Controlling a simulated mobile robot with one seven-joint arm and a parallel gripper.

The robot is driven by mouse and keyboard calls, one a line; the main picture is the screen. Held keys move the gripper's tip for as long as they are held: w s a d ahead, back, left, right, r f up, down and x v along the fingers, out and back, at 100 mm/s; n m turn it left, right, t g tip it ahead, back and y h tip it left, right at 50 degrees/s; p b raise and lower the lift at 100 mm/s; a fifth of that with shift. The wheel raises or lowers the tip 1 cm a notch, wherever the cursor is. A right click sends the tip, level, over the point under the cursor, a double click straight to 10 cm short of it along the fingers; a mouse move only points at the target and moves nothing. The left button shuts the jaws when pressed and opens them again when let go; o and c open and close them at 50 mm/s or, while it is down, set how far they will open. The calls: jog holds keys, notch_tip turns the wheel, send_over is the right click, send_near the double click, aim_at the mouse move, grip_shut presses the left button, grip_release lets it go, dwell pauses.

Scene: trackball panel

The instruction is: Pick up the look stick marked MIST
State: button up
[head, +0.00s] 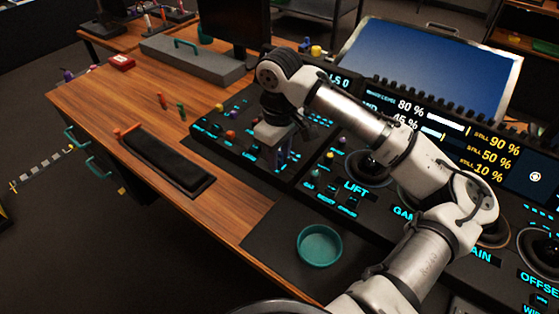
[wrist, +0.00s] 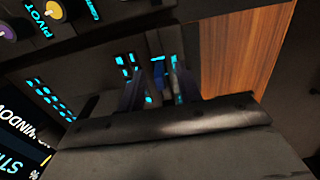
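My gripper (head: 281,160) points down over the left part of the black control panel, beside cyan-lit keys. In the wrist view its two dark fingers (wrist: 160,88) stand apart. A small blue piece (wrist: 157,71) and lit keys show between or just beyond them; I cannot tell whether the fingers touch anything. No label reading MIST is legible in either view. Small upright sticks, one orange-red (head: 162,101) and one green (head: 181,111), stand on the wooden desk left of the panel. I cannot tell whether either is a look stick.
The control panel (head: 235,150) carries knobs, keys and trackballs. A black padded rest in a tray (head: 165,160) lies on the wooden desk (head: 235,205). A teal round dish (head: 319,245) sits in front of the panel. A monitor (head: 235,25) and a large blue screen (head: 430,65) stand behind.

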grip_shut()
dwell(0.4)
